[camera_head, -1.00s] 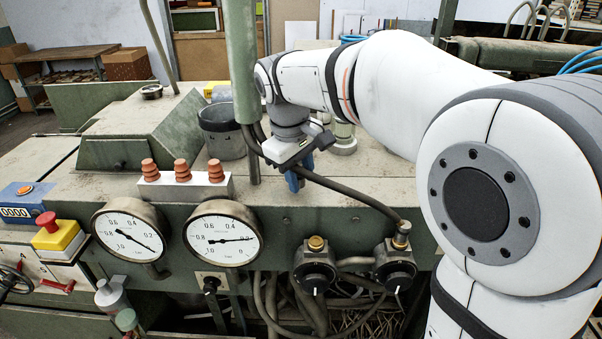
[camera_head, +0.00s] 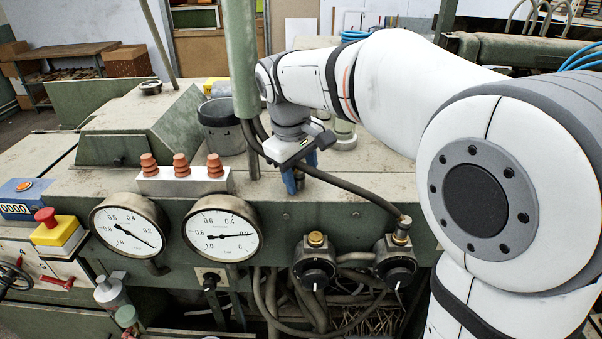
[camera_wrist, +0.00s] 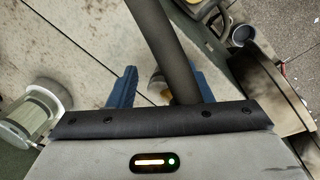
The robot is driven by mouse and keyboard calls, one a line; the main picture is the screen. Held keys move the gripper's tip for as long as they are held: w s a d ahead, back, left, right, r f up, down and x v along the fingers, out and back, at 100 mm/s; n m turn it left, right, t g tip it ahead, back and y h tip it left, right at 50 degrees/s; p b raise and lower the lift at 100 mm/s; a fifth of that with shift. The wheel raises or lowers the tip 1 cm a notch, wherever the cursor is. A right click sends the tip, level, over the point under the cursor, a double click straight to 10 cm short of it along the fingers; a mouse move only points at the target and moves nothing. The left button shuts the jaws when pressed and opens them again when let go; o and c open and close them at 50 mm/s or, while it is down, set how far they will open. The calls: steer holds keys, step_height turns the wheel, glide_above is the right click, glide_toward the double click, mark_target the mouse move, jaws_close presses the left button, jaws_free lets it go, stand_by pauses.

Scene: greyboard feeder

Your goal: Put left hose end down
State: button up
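In the wrist view the gripper (camera_wrist: 161,82) has a clear gap on the left of the hose (camera_wrist: 167,42). The hose crosses the opening nearer the right finger; I cannot tell whether it touches it. A small brass fitting (camera_wrist: 157,84) shows between the fingers, partly behind the hose. The rest of the hose end is hidden by the gripper.
Orange-topped plugs (camera_head: 182,168) stand on a white block left of the gripper. A pale cylinder (camera_wrist: 42,108) stands left in the wrist view. Machine-top space (camera_head: 385,170) is free right of the gripper.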

steer(key=shift+s, duration=0.1)
step_height(320, 180, up, 13)
steer(key=s+a, duration=0.2)
steer(key=s+d+f+m+t+y, duration=0.1)
steer(key=s+d+f+m, duration=0.7)
steer(key=s+d+f, duration=0.8)
step_height(320, 180, down, 4)
steer(key=shift+s+r+m+t+y+p, duration=0.1)
steer(key=shift+s+m+t+y+p, duration=0.2)
steer(key=shift+s+m+p, duration=0.1)
steer(key=shift+d, duration=0.1)
